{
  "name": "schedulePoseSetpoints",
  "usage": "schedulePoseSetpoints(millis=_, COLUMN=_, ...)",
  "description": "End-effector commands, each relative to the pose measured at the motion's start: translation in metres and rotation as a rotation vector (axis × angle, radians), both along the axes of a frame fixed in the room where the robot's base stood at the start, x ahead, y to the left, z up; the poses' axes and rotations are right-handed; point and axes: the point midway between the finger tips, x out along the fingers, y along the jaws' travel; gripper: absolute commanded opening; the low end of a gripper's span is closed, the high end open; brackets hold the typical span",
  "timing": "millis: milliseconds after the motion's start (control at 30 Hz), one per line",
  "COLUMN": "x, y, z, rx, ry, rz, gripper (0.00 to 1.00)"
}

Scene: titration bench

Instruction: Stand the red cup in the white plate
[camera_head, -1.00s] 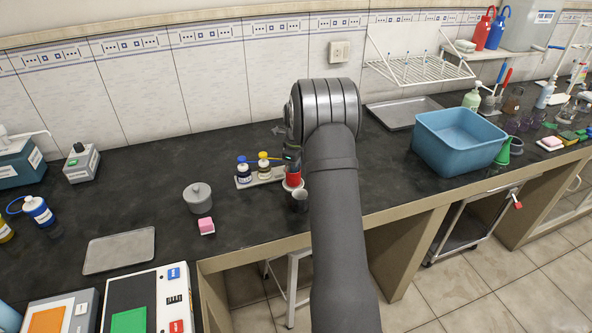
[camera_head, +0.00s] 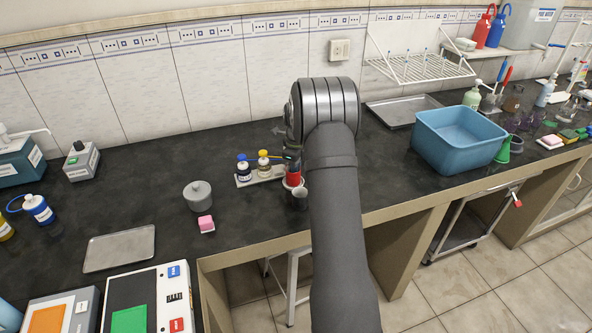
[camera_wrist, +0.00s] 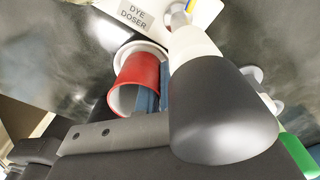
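The red cup (camera_head: 293,173) stands at the small white plate (camera_head: 290,186), partly hidden by my arm. In the wrist view the cup (camera_wrist: 137,72) is tilted in the picture, with its open mouth toward the camera. The white plate (camera_wrist: 153,46) shows as a ring around its far end. My gripper (camera_wrist: 154,97) is at the cup's right side. Its blue finger parts lie at the cup's rim, one seemingly inside the mouth and one outside. Whether they press on the wall cannot be told.
A grey cup (camera_head: 300,199) stands close in front of the plate. A blue tub (camera_head: 457,142) is at right.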

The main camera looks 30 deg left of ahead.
Motion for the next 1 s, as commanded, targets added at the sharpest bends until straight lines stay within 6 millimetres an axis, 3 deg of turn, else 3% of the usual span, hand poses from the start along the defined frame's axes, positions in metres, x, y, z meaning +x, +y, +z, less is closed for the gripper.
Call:
schedulePoseSetpoints(millis=367, x=0.0000, y=0.0001, z=-0.0003, rx=0.000, ry=0.000, rz=0.000, gripper=0.00)
schedulePoseSetpoints(millis=400, x=0.0000, y=0.0001, z=-0.0003, rx=0.000, ry=0.000, rz=0.000, gripper=0.12)
schedulePoseSetpoints(millis=500, x=0.0000, y=0.0001, z=-0.0004, rx=0.000, ry=0.000, rz=0.000, gripper=0.30)
schedulePoseSetpoints(millis=700, x=0.0000, y=0.0000, z=-0.0005, rx=0.000, ry=0.000, rz=0.000, gripper=0.30)
schedulePoseSetpoints(millis=800, x=-0.0001, y=0.0000, z=-0.0005, rx=0.000, ry=0.000, rz=0.000, gripper=0.48)
schedulePoseSetpoints(millis=1000, x=-0.0001, y=0.0000, z=-0.0006, rx=0.000, ry=0.000, rz=0.000, gripper=0.48)
